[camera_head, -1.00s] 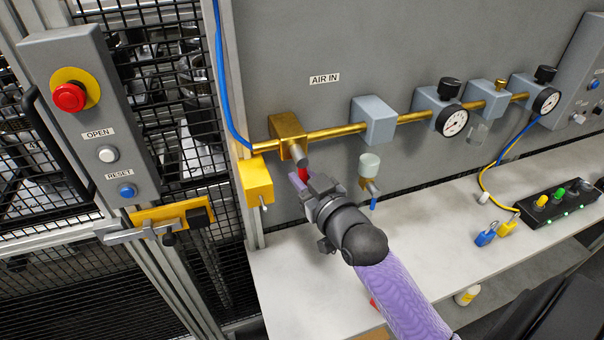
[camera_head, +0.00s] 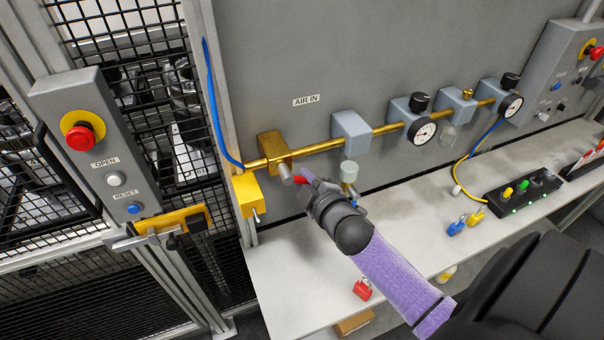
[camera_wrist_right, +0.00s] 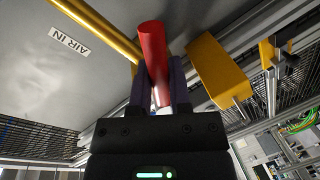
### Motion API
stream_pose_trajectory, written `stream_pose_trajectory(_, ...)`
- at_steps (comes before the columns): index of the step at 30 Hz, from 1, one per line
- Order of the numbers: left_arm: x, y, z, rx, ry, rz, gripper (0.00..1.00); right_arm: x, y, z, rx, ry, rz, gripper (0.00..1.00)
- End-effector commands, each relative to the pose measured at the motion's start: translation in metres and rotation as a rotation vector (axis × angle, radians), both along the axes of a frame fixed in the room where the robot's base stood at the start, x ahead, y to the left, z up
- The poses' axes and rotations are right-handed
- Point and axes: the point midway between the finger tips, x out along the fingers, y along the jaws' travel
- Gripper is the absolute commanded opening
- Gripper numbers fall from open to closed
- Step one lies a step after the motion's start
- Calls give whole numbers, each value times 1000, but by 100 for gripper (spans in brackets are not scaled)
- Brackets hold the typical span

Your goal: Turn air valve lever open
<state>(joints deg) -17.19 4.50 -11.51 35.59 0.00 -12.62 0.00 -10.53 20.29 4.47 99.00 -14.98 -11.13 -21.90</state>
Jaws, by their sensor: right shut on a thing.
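The brass air valve (camera_head: 272,150) sits on the brass pipe below the AIR IN label. Its red lever (camera_head: 301,180) extends to the right from the valve's grey stem (camera_head: 286,173). My right gripper (camera_head: 309,182) is at the lever, just right of the stem. In the right wrist view, the red lever (camera_wrist_right: 154,60) stands between the two dark fingers (camera_wrist_right: 160,88), which are shut on it. The lever's far end at the valve is partly hidden there. My left gripper is not in view.
A yellow block (camera_head: 246,194) with a small toggle is left of the lever. A filter bowl (camera_head: 349,172) hangs close to the right of my gripper. A red padlock (camera_head: 362,289) lies on the bench (camera_head: 290,270). Gauges and regulators line the pipe rightward.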

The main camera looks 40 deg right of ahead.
Motion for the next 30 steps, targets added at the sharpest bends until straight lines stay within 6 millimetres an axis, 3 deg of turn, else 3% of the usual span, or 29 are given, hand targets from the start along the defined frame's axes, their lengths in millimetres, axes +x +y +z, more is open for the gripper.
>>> stream_pose_trajectory(3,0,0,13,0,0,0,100,0,-2,9,-105,22,1,0)
stream_pose_trajectory(15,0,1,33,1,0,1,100,-1,-5,20,-400,92,1,0)
stream_pose_trajectory(30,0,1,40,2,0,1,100,-1,-6,24,-543,126,-1,0)
